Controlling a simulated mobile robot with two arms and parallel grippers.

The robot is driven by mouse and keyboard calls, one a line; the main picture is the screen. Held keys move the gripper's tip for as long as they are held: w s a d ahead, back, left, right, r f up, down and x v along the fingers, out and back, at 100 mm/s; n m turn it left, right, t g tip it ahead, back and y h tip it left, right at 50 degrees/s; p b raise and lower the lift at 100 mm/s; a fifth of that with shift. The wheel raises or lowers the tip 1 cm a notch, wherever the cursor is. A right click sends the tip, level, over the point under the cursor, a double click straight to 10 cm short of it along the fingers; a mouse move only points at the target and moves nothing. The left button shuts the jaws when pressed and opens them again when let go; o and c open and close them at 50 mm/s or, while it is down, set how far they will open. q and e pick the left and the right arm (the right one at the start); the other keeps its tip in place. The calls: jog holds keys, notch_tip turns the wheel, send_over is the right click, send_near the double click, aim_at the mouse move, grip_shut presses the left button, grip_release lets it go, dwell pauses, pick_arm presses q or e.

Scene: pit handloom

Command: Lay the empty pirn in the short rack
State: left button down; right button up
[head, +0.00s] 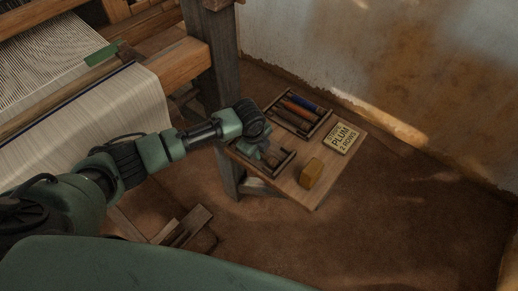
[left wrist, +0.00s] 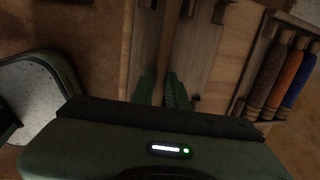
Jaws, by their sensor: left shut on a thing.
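My left gripper (head: 268,156) reaches down over the small wooden shelf, at the short rack (head: 286,162) on its near left side. In the left wrist view its two green fingers (left wrist: 161,88) are shut on a thin, bare wooden stick, which looks like the empty pirn (left wrist: 165,38). The pirn points away from the fingers, above the shelf top. Whether it touches the rack, I cannot tell. In the head view the gripper hides most of the pirn and part of the short rack. My right gripper is not in view.
A longer rack (head: 279,114) behind holds brown, orange and blue wound pirns; the orange one (left wrist: 273,75) shows close at right in the wrist view. A "PLUM" card (head: 342,138) and yellowish block (head: 311,173) lie on the shelf. The loom post (head: 219,72) stands left.

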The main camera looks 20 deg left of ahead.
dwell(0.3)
pick_arm(q)
jog(key=c, duration=1)
grip_release()
notch_tip(320, 180, up, 8)
jog(key=p, duration=0.8)
